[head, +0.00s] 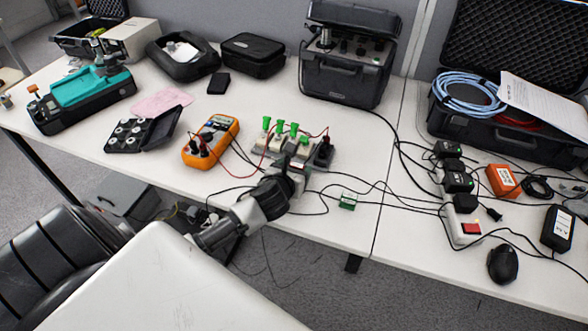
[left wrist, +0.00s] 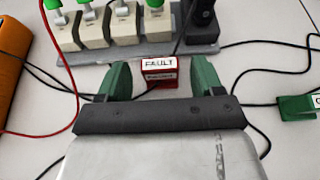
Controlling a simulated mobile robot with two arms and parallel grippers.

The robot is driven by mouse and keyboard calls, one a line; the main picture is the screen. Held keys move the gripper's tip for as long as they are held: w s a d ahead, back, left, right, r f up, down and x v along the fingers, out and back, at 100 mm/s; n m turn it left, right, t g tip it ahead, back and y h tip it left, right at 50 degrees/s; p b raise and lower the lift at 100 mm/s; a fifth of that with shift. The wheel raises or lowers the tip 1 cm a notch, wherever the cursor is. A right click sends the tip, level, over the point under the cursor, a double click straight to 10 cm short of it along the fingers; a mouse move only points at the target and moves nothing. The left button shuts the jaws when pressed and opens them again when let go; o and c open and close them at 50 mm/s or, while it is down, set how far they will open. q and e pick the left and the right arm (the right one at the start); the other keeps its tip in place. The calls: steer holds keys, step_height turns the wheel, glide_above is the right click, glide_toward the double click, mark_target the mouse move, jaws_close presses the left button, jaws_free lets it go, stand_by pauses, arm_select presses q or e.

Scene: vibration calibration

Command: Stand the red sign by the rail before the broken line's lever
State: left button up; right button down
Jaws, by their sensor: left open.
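The red sign (left wrist: 161,74), with a white label reading "FAULT", stands upright on the table close to the near edge of the rail (left wrist: 225,47). It is in front of the rail's right-hand part, roughly below the rightmost green-topped lever block (left wrist: 157,27). My left gripper (left wrist: 161,82) is open, its green fingers on either side of the sign; contact cannot be told. In the head view my left gripper (head: 291,163) is at the front of the rail with green levers (head: 280,127) and hides the sign. My right gripper is not in view.
A green sign (head: 348,200) stands right of the gripper. An orange multimeter (head: 211,141) is to the left, with red and black leads running to the rail. Black cables cross the table at the right towards a power strip (head: 460,225). A black case (head: 345,75) stands behind.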

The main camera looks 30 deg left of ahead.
arm_select(q)
steer(key=shift+s+r, duration=0.1)
steer(key=shift+r, duration=0.05)
steer(key=p+v, duration=0.1)
steer(key=v, duration=1)
steer(key=shift+s+d+r, duration=0.1)
steer(key=shift+s+r, duration=0.05)
steer(key=shift+s, duration=0.25)
